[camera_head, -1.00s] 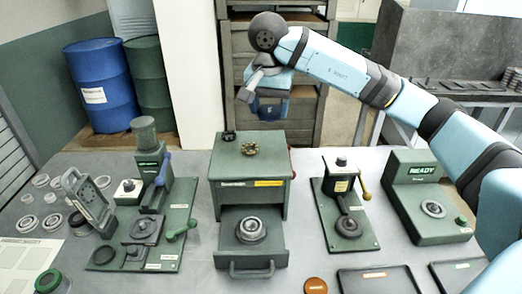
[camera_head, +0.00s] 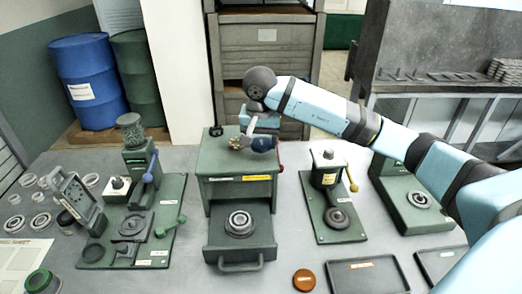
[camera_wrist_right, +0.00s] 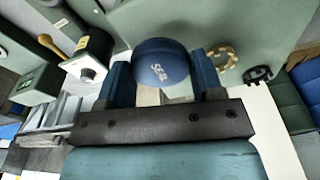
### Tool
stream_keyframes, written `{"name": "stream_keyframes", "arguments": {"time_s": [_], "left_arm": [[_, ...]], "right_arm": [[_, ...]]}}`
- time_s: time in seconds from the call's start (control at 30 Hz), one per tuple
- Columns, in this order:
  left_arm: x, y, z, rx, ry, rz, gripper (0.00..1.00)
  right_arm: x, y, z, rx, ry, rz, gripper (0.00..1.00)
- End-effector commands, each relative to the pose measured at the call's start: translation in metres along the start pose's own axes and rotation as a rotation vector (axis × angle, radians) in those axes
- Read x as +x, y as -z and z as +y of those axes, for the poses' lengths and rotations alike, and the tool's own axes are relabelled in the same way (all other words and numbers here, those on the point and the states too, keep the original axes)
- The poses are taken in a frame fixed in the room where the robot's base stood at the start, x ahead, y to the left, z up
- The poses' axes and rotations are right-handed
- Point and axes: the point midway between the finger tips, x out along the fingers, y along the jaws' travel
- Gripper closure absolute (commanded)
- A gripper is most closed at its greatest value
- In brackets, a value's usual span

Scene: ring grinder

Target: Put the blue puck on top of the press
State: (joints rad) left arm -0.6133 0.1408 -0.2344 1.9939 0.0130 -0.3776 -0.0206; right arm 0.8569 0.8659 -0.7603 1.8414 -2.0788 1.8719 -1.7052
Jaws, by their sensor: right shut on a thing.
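My right gripper (camera_head: 252,130) is shut on the blue puck (camera_wrist_right: 160,66), whose round face is turned to the wrist camera. In the head view the puck (camera_head: 263,144) shows just over the right part of the top of the green drawer box (camera_head: 220,160); I cannot tell whether it touches. No readable label tells me which station is the press. A lever station with a blue handle (camera_head: 150,168) stands left, and one with a yellow handle (camera_head: 351,176) stands right of the box. My left gripper is not in view.
A brass ring (camera_head: 238,142) lies on the box top beside the puck. The open drawer (camera_head: 212,236) holds a metal ring (camera_head: 240,223). A green machine (camera_head: 398,190), dark trays (camera_head: 367,276) and an orange puck (camera_head: 304,280) are to the right. Several loose rings lie far left.

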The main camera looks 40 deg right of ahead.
Motion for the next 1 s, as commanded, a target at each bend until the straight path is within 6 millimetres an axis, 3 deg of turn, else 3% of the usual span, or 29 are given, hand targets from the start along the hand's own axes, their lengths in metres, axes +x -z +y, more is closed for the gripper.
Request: {"name": "stream_keyframes", "arguments": {"time_s": [0.37, 0.73, 0.77, 0.8, 0.87, 1.0], "left_arm": [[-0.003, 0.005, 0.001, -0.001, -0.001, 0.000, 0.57], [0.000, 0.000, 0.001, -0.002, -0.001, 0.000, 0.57], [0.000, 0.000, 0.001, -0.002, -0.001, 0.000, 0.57], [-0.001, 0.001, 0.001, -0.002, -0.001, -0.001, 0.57], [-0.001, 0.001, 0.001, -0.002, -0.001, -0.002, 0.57], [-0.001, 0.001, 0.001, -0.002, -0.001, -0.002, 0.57]], "right_arm": [[0.039, -0.005, 0.001, 0.002, -0.001, -0.001, 0.69], [0.046, -0.005, 0.000, 0.001, 0.000, 0.001, 0.69], [0.045, -0.005, 0.000, 0.001, 0.000, 0.001, 0.37], [0.044, -0.005, 0.000, 0.001, 0.000, 0.001, 0.28], [0.044, -0.005, 0.000, 0.001, 0.000, 0.000, 0.14], [0.044, -0.005, 0.000, 0.001, 0.000, 0.000, 0.14]]}}
